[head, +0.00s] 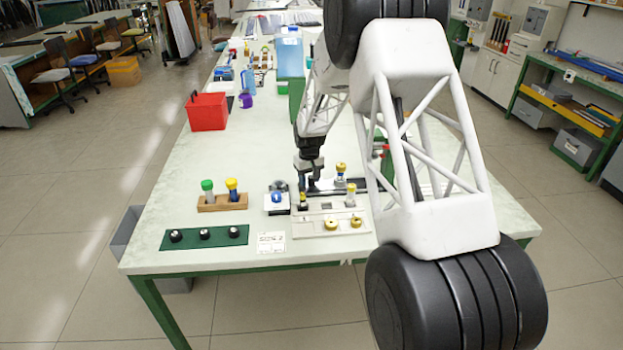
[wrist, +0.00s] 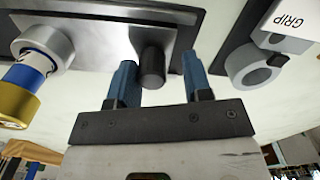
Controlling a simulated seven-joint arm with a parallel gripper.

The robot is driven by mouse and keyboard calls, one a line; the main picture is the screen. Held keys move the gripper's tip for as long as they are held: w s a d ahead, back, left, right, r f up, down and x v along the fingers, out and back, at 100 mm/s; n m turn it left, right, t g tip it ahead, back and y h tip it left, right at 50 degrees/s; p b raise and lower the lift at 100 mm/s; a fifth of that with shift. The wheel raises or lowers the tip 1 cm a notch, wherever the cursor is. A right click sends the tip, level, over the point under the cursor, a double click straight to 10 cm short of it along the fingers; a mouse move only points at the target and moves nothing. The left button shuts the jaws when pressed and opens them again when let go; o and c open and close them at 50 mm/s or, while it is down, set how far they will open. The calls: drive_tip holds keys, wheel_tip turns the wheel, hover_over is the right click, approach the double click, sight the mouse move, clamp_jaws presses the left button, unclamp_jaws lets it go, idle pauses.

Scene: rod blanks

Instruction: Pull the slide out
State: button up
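In the wrist view, the slide (wrist: 110,42) is a grey metal plate set in a dark frame. A dark round knob (wrist: 152,68) stands out from its edge. My gripper (wrist: 158,74) has its two blue fingers either side of the knob. The fingers are apart. A gap shows on the knob's right; the left finger looks very near it, and I cannot tell whether they touch. In the head view, my gripper (head: 309,182) points down over the dark-framed fixture (head: 362,184) near the table's front. The knob is not clear there.
A blue-and-white rod with a gold cap (wrist: 28,82) sits in a grey ring beside the slide. A white block marked GRIP (wrist: 290,22) and a grey ring holder (wrist: 250,66) are at right. A pale tray (head: 312,232), wooden rack (head: 222,203) and green strip (head: 188,242) lie nearby.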

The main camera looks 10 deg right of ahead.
drive_tip(key=shift+o, duration=0.3)
drive_tip(key=shift+d+r, duration=0.1)
drive_tip(key=shift+d, duration=0.05)
drive_tip(key=shift+r, duration=3.8)
drive_tip(key=shift+r, duration=0.1)
